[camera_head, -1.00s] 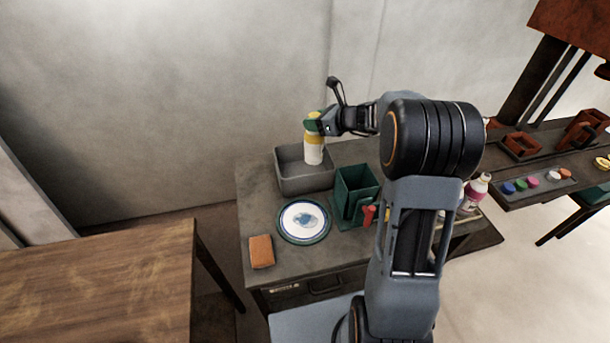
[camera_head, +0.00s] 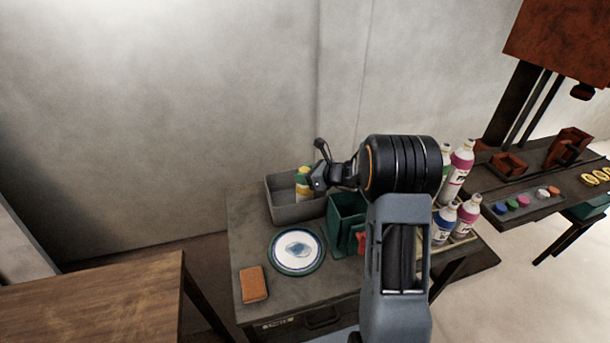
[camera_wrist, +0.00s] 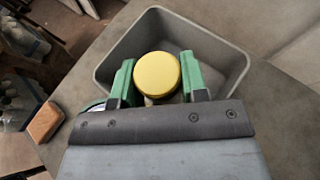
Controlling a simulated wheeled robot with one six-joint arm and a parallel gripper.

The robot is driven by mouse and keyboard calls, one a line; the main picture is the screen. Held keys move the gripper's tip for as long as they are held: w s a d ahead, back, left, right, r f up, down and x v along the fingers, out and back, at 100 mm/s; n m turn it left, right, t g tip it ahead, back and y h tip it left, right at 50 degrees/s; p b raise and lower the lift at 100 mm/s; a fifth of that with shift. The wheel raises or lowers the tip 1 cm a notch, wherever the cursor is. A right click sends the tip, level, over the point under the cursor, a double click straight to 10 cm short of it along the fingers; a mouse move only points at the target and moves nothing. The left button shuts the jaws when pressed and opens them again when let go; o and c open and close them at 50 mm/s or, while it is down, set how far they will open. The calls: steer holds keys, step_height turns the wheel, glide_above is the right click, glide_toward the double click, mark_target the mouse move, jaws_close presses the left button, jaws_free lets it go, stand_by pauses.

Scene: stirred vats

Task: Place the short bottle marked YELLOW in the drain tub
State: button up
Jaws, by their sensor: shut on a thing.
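The short bottle (camera_head: 301,188) has a yellow cap and a white and yellow body; its marking is not readable. In the wrist view its round yellow cap (camera_wrist: 157,73) sits between the green fingertips. My gripper (camera_head: 310,178) is shut on the bottle, which also shows between the fingers in the wrist view (camera_wrist: 158,82). The bottle is upright, with its lower part inside the grey drain tub (camera_head: 296,214), hidden by the front wall. The tub's rim (camera_wrist: 118,50) surrounds it in the wrist view. I cannot tell whether its base touches the tub floor.
A dark green open box (camera_head: 345,222) stands right of the tub. A plate (camera_head: 296,251) and an orange-brown sponge (camera_head: 253,284) lie in front. Several bottles (camera_head: 443,222) stand right of my arm. The wall is close behind.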

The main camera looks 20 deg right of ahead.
steer(key=o, duration=0.9)
steer(key=v, duration=1.1)
steer(key=s+a+r+n+g+h, duration=0.2)
steer(key=s+a+n+g, duration=0.4)
steer(key=s+a+n, duration=0.55)
steer(key=s+n+h, duration=0.2)
steer(key=s+n, duration=0.1)
steer(key=n, duration=0.2)
steer(key=s+d+n+h, duration=0.1)
steer(key=s+n+h, duration=0.1)
steer(key=s+n, duration=0.2)
steer(key=s+r+n+h, duration=0.1)
steer(key=s+n+h, duration=0.2)
steer(key=n, duration=0.4)
steer(key=shift+s+d, duration=0.35)
steer(key=shift+s, duration=0.15)
